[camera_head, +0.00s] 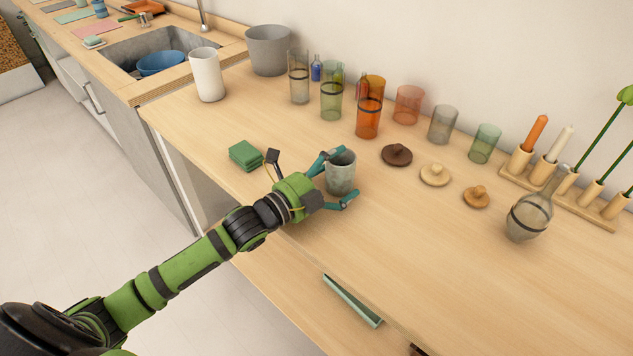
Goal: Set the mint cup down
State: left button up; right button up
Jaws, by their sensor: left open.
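The mint cup (341,175) is a small grey-green cup, upright on the wooden counter near its middle. My left gripper (340,178) has its teal fingers open, one on the far side of the cup and one on the near side. The cup is between the fingers; I cannot tell whether either finger touches it. My right gripper is out of view.
Coloured glasses, such as the orange one (370,107), stand behind the cup, with round lids (397,154) to its right. A green sponge-like block (245,155) lies to the left. A glass flask (528,217) stands at right. The counter's front right is clear.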

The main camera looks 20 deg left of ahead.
pick_arm(q)
jog(key=b+v, duration=0.1)
jog(key=v, duration=1)
jog(key=shift+s+a, duration=0.1)
jog(key=shift+s, duration=0.15)
dwell(1.1)
